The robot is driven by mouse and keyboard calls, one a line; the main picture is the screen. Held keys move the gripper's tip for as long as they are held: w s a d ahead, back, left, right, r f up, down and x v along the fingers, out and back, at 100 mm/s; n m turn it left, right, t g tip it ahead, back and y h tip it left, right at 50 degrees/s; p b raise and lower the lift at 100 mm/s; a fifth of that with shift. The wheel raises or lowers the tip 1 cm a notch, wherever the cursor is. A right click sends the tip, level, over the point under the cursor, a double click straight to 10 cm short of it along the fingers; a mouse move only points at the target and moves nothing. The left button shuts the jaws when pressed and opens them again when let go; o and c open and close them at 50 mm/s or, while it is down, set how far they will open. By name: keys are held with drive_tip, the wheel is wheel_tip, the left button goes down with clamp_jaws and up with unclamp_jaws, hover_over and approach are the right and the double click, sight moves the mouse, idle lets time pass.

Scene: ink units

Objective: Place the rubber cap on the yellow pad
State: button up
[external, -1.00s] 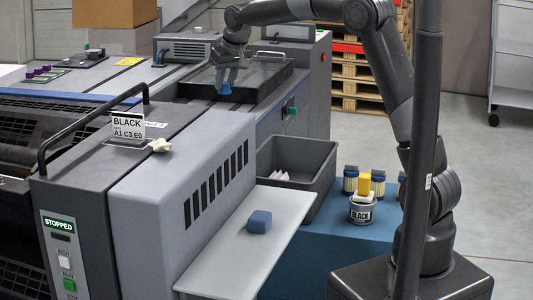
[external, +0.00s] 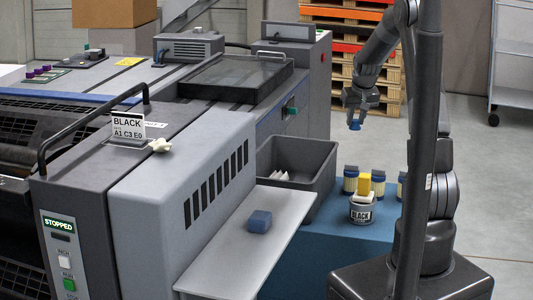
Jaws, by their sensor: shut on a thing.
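My gripper (external: 357,102) hangs in the air at the upper right, above and behind the blue-topped table. It is shut on a small blue thing (external: 355,126), which sticks out below the fingers. It is too small to tell surely whether this is the rubber cap. A flat yellow patch (external: 130,61) lies on the machine top at the upper left, far from my gripper. A yellow block (external: 364,183) shows at the black ink can, below my gripper.
The black ink can (external: 361,210) and several blue-lidded jars (external: 350,179) stand on the blue table (external: 345,245). A grey bin (external: 318,170) with white rags is left of them. A blue block (external: 259,221) lies on the grey shelf (external: 235,255). The dark tray (external: 235,80) is clear.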

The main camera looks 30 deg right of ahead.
drive_tip(key=s+d+f+m, duration=0.2)
drive_tip(key=s+d+f, duration=0.3)
drive_tip(key=s+d, duration=0.55)
hover_over(365, 176)
drive_tip(key=shift+h, duration=0.4)
wheel_tip(365, 176, down, 7)
drive_tip(key=shift+w+d+f, duration=0.1)
drive_tip(key=shift+d, duration=0.05)
drive_tip(key=shift+f, duration=2)
drive_tip(key=o, duration=1)
drive_tip(key=shift+f, duration=0.1)
drive_tip(key=shift+c, duration=0.2)
